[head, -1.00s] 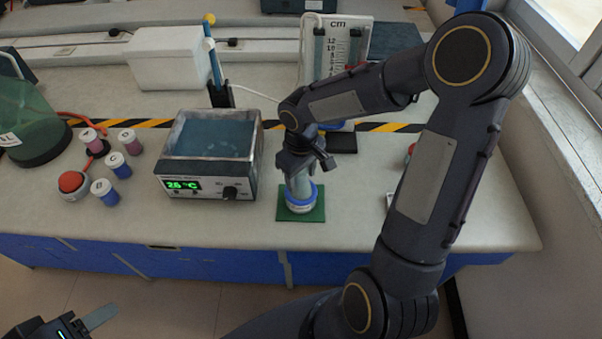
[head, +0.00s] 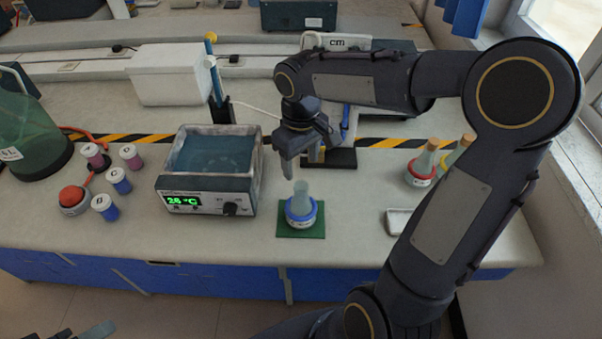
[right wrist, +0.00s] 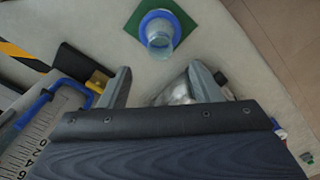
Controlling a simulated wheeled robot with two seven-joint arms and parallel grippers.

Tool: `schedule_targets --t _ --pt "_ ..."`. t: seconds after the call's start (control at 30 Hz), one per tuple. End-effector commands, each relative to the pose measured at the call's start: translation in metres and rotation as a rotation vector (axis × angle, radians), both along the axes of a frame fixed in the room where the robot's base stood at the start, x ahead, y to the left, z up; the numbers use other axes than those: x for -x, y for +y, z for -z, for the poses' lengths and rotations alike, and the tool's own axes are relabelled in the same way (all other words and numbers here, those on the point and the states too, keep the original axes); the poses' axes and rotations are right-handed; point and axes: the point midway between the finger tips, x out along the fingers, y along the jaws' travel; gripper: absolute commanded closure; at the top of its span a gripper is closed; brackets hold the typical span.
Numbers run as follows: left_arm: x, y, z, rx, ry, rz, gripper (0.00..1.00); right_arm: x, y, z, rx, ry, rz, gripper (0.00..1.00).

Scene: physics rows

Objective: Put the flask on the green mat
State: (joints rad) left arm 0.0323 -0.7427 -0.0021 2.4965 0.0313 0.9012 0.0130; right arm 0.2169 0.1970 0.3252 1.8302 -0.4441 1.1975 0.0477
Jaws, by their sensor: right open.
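The flask (head: 301,205), clear with a blue ring round its body, stands upright on the green mat (head: 316,229) near the bench's front edge. In the right wrist view the flask (right wrist: 160,35) and the green mat (right wrist: 133,24) show at the top, beyond my fingertips. My right gripper (head: 301,172) is above and behind the flask, apart from it. Its two fingers are spread with nothing between them in the right wrist view (right wrist: 160,85). My left gripper (head: 92,332) shows only in part at the bottom left, away from the bench.
A water bath (head: 213,150) with a green display stands left of the mat. Several small capped jars (head: 119,180) and a red button (head: 72,199) are further left.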

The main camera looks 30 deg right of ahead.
Motion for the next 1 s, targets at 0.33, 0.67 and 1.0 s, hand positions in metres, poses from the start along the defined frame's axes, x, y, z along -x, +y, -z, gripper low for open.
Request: schedule_targets --t 0.33,0.67,1.0 --pt "0.0 0.0 0.0 0.0 0.0 0.0 0.45 0.051 0.002 -0.033 -0.056 -0.1 0.082 0.42" --pt "0.0 0.0 0.0 0.0 0.0 0.0 0.45 0.152 0.029 -0.03 -0.326 -0.358 0.311 0.42" --pt "0.0 0.0 0.0 0.0 0.0 0.0 0.45 0.17 0.042 -0.022 -0.427 -0.428 0.373 0.42"
